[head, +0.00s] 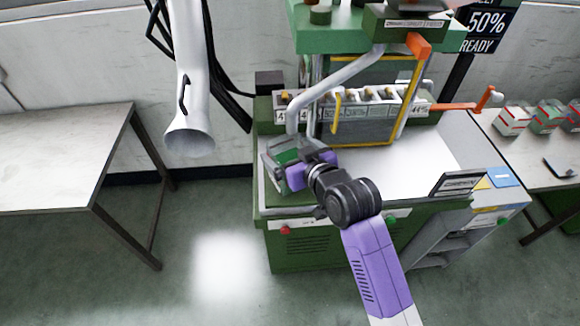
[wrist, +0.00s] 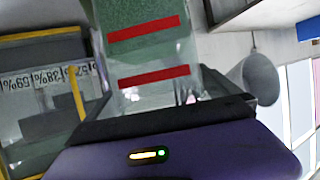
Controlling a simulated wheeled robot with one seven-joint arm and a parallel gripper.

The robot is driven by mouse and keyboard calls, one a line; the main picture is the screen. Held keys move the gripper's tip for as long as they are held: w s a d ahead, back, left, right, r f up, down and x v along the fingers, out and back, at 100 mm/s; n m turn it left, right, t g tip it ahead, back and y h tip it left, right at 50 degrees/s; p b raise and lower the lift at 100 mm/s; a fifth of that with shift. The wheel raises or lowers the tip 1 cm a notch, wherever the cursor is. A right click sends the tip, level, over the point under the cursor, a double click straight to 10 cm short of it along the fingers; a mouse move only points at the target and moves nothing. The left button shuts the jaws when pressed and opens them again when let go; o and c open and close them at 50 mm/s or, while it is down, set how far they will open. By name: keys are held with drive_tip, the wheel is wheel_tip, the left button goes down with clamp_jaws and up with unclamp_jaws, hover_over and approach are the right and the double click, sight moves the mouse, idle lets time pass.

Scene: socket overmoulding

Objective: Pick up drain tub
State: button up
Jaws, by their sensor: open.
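A clear tub with green inside, which I take to be the drain tub (head: 284,152), sits at the front left of the green machine's worktop. In the wrist view, a see-through container with green inside and two red stripes (wrist: 150,77) is straight ahead of my gripper and very close. My gripper (head: 291,172), purple with dark parts, is right at the tub's near side in the head view. Its jaws are open. The fingertips are partly hidden, and I cannot tell whether they touch the tub.
The machine's yellow-edged guard (head: 372,100) and a grey bent pipe (head: 340,84) stand just behind the tub. A white funnel-ended duct (head: 190,140) hangs to the left. Several striped boxes (head: 512,119) stand on the right-hand table.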

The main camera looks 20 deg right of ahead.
drive_tip(key=c, duration=1.8)
drive_tip(key=shift+r, duration=0.1)
drive_tip(key=shift+c, duration=0.9)
